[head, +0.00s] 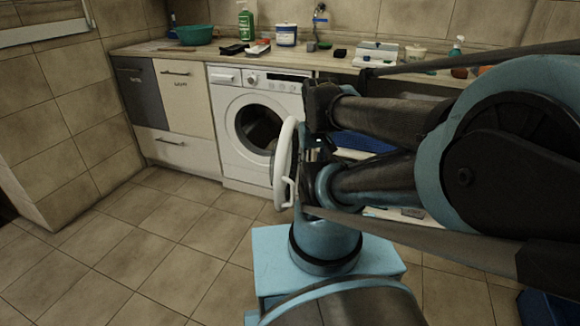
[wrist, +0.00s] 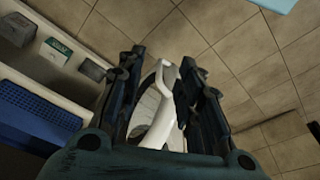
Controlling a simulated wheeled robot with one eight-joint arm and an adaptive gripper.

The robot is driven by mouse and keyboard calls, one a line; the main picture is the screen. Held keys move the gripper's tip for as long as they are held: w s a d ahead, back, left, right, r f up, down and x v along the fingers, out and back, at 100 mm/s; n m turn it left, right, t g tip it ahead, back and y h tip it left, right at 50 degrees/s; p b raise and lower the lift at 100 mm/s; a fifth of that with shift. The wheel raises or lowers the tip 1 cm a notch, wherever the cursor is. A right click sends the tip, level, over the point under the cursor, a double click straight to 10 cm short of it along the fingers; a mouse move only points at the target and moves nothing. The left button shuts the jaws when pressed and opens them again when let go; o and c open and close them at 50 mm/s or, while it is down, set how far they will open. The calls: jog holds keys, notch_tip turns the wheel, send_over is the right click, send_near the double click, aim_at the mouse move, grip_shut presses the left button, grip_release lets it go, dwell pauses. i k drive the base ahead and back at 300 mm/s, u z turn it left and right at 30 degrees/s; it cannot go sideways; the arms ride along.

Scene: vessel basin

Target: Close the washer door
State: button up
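The white washer (head: 258,165) stands under the counter, its round opening dark and uncovered. Its washer door (head: 284,165) is swung out toward me and seen nearly edge-on, with a small handle on its rim. In the head view my gripper (head: 312,150) is at the door's right side, partly hidden by my own arm. In the wrist view the white door rim (wrist: 160,110) lies between the two spread fingers of my gripper (wrist: 161,62). The right finger is close to the rim; I cannot tell whether it touches. The left finger is apart from it.
The counter (head: 350,70) above holds a green bowl (head: 194,35), a green bottle (head: 246,22) and a white tub (head: 287,36). Cabinets (head: 182,98) stand left of the washer. A blue basket (wrist: 35,115) is at left in the wrist view. The tiled floor at left is clear.

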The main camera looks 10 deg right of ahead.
aim_at(284, 199)
jog(key=z, duration=0.95)
jog(key=k, duration=1.6)
jog(key=u, duration=0.55)
jog(key=i, duration=1)
